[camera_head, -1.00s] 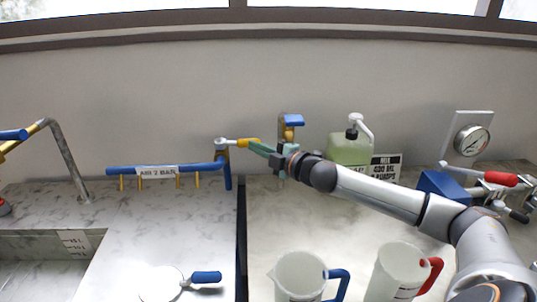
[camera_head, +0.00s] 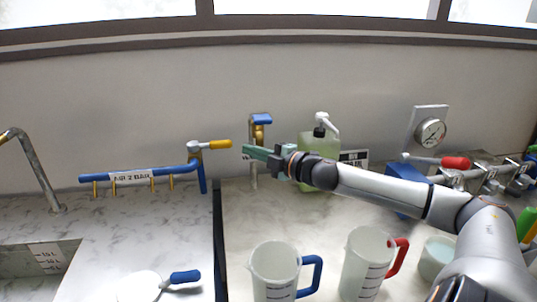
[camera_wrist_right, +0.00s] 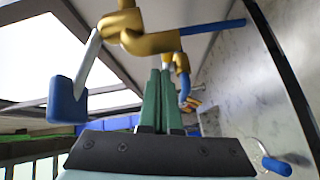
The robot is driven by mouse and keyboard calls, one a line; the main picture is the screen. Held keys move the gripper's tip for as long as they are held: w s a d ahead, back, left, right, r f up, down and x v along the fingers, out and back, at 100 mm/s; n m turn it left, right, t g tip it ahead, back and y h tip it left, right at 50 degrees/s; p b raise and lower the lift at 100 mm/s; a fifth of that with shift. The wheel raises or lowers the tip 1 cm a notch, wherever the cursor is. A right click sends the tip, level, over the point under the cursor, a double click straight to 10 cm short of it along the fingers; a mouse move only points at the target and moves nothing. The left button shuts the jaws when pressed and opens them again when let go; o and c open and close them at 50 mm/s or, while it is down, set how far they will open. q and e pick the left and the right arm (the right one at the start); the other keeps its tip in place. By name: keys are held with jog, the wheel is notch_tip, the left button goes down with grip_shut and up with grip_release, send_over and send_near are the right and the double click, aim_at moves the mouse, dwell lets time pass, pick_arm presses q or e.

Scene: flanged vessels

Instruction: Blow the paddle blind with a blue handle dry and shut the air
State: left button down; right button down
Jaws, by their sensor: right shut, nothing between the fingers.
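The paddle blind (camera_head: 140,287) lies on the marble counter at the lower left, its blue handle (camera_head: 185,277) pointing right; the handle also shows in the wrist view (camera_wrist_right: 276,166). The blue air pipe (camera_head: 140,174), labelled "AIR 2 BAR", stands behind it with several thin yellow nozzles along its underside. At its right end is a valve with a yellow lever (camera_head: 214,144) pointing right. My right gripper (camera_head: 246,151) is shut and empty, just right of the lever tip and apart from it. Its green fingers lie together in the wrist view (camera_wrist_right: 158,95). My left gripper is out of view.
A brass tap with a blue lever (camera_head: 262,119) and a green pump bottle (camera_head: 306,160) stand behind my right gripper. Two jugs, blue-handled (camera_head: 275,268) and red-handled (camera_head: 365,262), stand in front. A sink (camera_head: 40,260) is at left, a wall gauge (camera_head: 430,133) at right.

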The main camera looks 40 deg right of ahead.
jog(key=shift+s+d+r+p, duration=0.2)
jog(key=shift+s+d+p, duration=0.3)
jog(key=shift+s+d, duration=1)
jog(key=shift+s+a, duration=0.1)
